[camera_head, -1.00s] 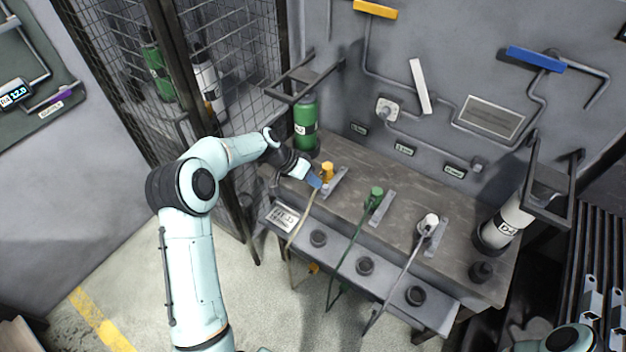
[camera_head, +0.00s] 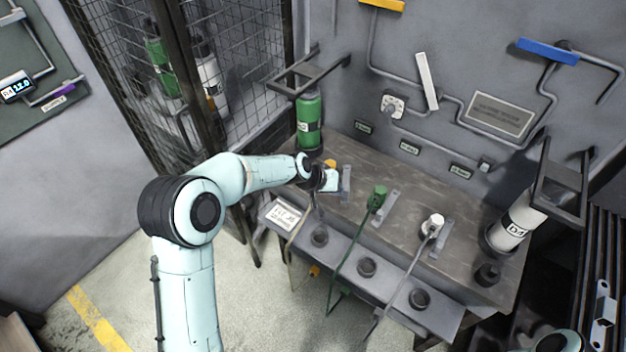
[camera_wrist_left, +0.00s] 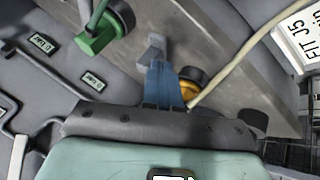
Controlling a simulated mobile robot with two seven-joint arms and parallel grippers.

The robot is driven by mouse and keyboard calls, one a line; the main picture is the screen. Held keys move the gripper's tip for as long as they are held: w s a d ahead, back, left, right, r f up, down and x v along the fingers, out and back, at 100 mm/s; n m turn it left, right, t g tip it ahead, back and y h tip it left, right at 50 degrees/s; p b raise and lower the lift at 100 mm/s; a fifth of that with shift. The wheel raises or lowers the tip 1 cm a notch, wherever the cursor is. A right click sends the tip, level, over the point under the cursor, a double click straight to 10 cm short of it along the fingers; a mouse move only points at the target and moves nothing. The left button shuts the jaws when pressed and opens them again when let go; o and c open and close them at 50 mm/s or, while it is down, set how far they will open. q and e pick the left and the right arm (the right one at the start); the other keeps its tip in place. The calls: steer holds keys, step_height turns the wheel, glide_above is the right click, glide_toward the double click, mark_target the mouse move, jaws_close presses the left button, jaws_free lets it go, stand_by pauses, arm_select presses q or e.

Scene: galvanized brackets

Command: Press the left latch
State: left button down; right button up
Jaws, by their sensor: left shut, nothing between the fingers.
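No part is marked as the left latch, so I cannot tell which it is. The leftmost grey metal bracket (camera_head: 346,184) stands on the bench beside the yellow connector (camera_head: 330,163), which my left gripper partly hides. My left gripper (camera_head: 330,182) is shut and empty, low over this spot. In the left wrist view the blue fingers (camera_wrist_left: 162,84) are together beside the yellow connector (camera_wrist_left: 188,91). They point at a grey block (camera_wrist_left: 153,49) of the bracket and overlap its near end; contact cannot be told. My right gripper is out of view.
A green connector (camera_head: 378,197) and a white connector (camera_head: 433,222) stand right of the gripper, each beside a bracket. Cables hang over the front edge. A green cylinder (camera_head: 309,120) stands behind, and a white cylinder (camera_head: 516,222) at the right. A mesh cage (camera_head: 245,70) is at the left.

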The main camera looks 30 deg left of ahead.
arm_select(q)
steer(key=shift+w+d+r, duration=0.1)
steer(key=shift+w+d, duration=0.05)
steer(key=shift+d, duration=0.35)
steer(key=shift+w+d+r, duration=0.1)
steer(key=shift+d, duration=0.35)
steer(key=shift+a+f, duration=0.15)
steer(key=shift+a, duration=0.2)
steer(key=shift+w+a, duration=0.25)
steer(key=shift+a, duration=0.35)
